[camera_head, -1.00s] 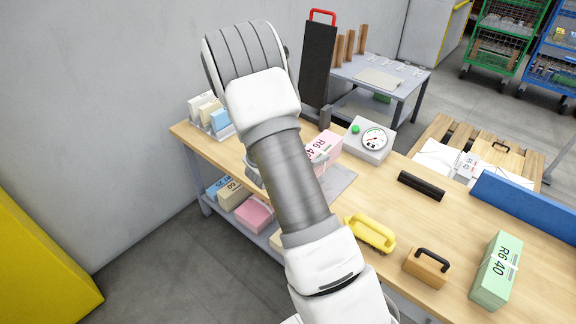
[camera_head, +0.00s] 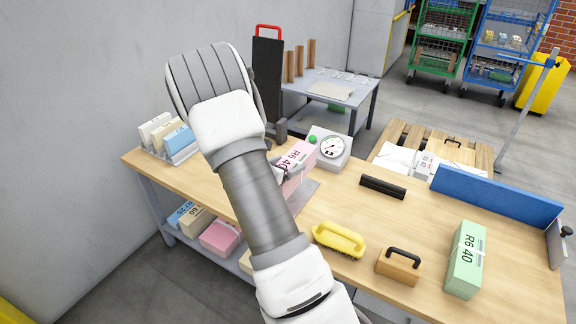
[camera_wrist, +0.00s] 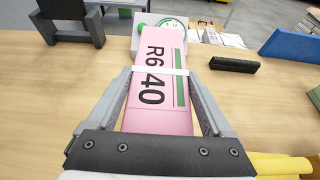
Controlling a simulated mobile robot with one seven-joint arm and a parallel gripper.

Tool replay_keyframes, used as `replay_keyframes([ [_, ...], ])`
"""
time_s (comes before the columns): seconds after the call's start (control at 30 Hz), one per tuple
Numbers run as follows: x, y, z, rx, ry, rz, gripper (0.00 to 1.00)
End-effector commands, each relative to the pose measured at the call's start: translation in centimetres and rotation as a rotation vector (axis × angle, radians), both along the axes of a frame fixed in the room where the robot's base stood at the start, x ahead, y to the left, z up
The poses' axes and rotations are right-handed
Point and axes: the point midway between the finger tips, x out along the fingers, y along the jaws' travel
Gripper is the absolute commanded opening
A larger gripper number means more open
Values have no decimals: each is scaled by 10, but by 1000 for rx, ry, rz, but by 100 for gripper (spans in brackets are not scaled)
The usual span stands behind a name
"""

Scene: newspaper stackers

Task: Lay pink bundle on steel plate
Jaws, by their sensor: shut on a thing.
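The pink bundle (camera_head: 299,161), marked R6 40 with a white band, is at the back of the wooden workbench, just in front of the dial scale. It fills the middle of the wrist view (camera_wrist: 158,112), between the two fingers. My gripper (camera_wrist: 160,88) is shut on its sides; in the head view it is mostly hidden behind my arm. The grey steel plate (camera_head: 304,194) lies flat on the bench below and in front of the bundle, partly covered by my arm. I cannot tell whether the bundle touches it.
The dial scale (camera_head: 331,149) stands close behind the bundle. A black bar (camera_head: 383,187), a yellow-handled tool (camera_head: 339,239), a brown block with a black handle (camera_head: 398,265) and a green bundle (camera_head: 465,260) lie to the right. A blue rail (camera_head: 496,196) edges the bench.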

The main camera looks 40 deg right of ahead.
Motion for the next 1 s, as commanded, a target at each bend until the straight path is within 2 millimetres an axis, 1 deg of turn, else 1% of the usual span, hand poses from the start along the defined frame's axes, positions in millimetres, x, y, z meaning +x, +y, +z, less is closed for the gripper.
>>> replay_keyframes([
  [0.17,1,-1,-14,-4,-3,0,0],
  [0.7,1,-1,-67,-5,-3,0,0],
  [0.83,1,-1,-73,-5,-4,-1,0],
  [1.0,1,-1,-75,-5,-4,-1,0],
])
